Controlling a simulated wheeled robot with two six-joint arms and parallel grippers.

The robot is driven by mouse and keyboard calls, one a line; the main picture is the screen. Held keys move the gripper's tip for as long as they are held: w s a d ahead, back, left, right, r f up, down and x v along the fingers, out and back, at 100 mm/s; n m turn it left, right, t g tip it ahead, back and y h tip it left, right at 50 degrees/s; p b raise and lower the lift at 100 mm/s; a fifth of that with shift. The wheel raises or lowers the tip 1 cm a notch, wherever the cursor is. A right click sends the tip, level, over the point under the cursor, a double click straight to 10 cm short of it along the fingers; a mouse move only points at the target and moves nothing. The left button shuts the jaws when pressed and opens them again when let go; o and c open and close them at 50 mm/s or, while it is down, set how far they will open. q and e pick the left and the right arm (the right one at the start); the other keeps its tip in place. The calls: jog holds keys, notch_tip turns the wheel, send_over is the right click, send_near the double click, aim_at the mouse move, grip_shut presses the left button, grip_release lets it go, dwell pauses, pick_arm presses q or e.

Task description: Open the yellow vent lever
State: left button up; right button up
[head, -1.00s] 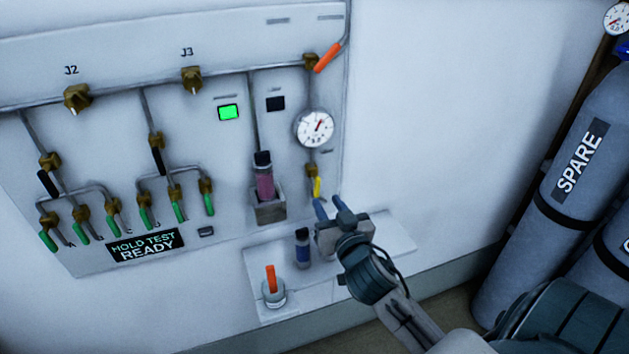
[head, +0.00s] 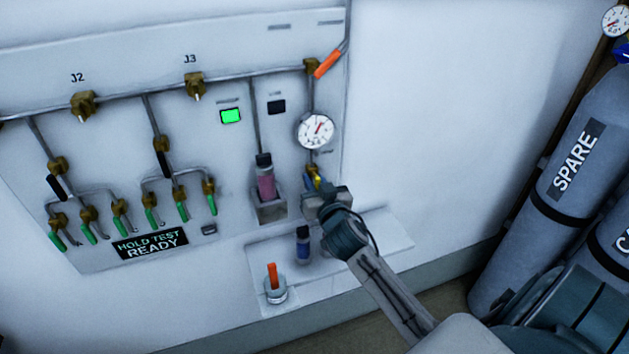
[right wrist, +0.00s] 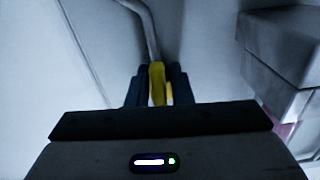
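The yellow vent lever (head: 316,183) is on the brass valve below the round gauge, at the lower right of the wall panel. My right gripper (head: 314,182) is at the lever, which is partly hidden by the fingers in the head view. In the right wrist view, the yellow lever (right wrist: 157,84) stands upright between the two dark fingers. The fingers are close on both sides of it and look shut on it, with a small bright gap low on the right. My left gripper is not in view.
A white shelf (head: 383,232) below holds a blue-labelled vial (head: 303,245) and a cup with an orange stick (head: 273,283). A holder with a pink vial (head: 266,182) is left of the lever. The gauge (head: 314,131) is just above. Grey cylinders (head: 566,180) stand at right.

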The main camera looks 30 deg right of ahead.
grip_shut()
jog(key=shift+d+n, duration=0.1)
jog(key=shift+n, duration=0.4)
jog(key=shift+o, duration=2)
grip_release()
